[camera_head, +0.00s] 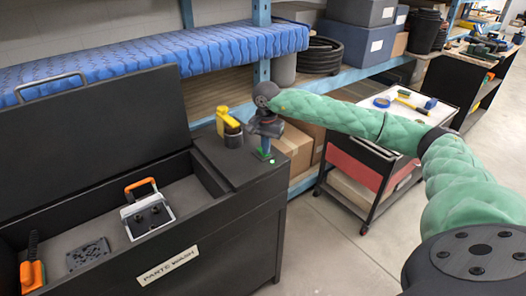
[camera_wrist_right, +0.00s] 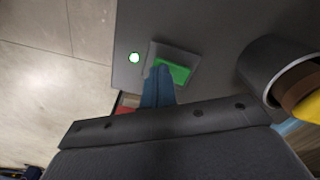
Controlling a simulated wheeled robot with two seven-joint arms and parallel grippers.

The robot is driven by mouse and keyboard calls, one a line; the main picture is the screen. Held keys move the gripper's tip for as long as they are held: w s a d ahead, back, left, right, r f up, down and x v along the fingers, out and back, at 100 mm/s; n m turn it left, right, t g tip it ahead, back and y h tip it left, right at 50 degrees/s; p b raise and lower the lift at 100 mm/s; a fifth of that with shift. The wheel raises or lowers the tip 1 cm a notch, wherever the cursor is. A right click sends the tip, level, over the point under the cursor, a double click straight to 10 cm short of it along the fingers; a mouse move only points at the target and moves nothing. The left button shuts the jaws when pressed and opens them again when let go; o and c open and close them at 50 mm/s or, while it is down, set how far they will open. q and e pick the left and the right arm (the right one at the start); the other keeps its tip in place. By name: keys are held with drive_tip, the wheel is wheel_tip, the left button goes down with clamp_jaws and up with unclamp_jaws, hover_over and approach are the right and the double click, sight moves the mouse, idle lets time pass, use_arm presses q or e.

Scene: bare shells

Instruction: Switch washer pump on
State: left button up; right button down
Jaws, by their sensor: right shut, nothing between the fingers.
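The parts washer (camera_head: 236,190) is a black chest with its lid raised. On the right end of its top is the pump switch, a green rocker (camera_wrist_right: 180,74) in a grey housing; a bit of its green shows in the head view. A small round lamp (camera_wrist_right: 134,58) beside it glows green-white. My right gripper (camera_wrist_right: 161,70) is shut and empty, its blue fingertips at the rocker's edge, partly covering it. It seems to touch the switch, but I cannot be sure. In the head view it points down at the switch. My left gripper is not in view.
A dark cup with a yellow-topped item (camera_head: 229,124) stands close beside the gripper. The washer basin holds an orange-handled metal part (camera_head: 148,213), a dark plate (camera_head: 88,254) and an orange brush (camera_head: 32,268). A tool cart (camera_head: 365,160) stands to the right; the floor in front is clear.

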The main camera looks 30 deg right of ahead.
drive_tip(key=shift+r+p, duration=0.6)
drive_tip(key=shift+r, duration=2.8)
